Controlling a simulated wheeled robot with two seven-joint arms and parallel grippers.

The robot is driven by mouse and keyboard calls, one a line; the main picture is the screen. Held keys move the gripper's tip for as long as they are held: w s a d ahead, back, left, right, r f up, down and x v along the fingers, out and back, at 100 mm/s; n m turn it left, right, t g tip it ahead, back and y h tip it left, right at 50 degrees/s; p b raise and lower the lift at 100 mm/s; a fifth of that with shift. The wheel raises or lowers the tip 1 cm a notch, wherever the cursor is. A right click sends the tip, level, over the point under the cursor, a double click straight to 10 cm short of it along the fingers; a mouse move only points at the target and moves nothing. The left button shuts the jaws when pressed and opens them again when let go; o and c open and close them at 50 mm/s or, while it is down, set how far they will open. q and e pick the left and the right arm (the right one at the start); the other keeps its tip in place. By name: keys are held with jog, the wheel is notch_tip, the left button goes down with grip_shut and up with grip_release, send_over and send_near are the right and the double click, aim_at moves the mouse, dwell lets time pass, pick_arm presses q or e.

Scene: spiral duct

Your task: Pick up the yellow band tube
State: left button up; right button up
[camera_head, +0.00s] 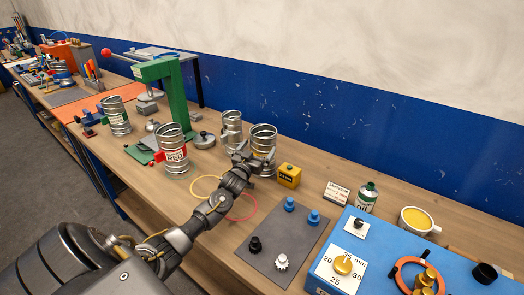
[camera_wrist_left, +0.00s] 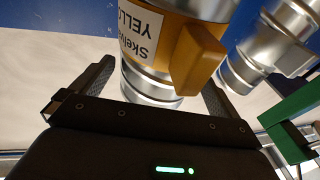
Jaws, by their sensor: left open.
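The yellow band tube (camera_head: 263,137) is a ribbed metal duct piece standing on the workbench in the head view. My left gripper (camera_head: 254,161) is at its near side and hides much of its lower part. In the left wrist view, the tube's yellow band (camera_wrist_left: 175,45) carries a white label reading "YELL" and a block-shaped yellow tab. The two fingers of my left gripper (camera_wrist_left: 158,78) are spread apart, one on each side of the tube. I cannot tell whether either finger touches it. My right gripper is not in view.
A plain-looking metal tube (camera_head: 231,128) stands close left of the yellow one; a red-labelled tube (camera_head: 173,150) is further left. A green press (camera_head: 172,95) stands behind. A yellow block (camera_head: 289,175) sits close right. A grey mat (camera_head: 280,245) with knobs lies nearer.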

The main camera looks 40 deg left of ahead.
pick_arm(q)
jog(key=shift+w, duration=0.5)
jog(key=shift+a, duration=0.1)
jog(key=shift+s+r, duration=0.1)
jog(key=c, duration=0.9)
jog(key=shift+c, duration=0.2)
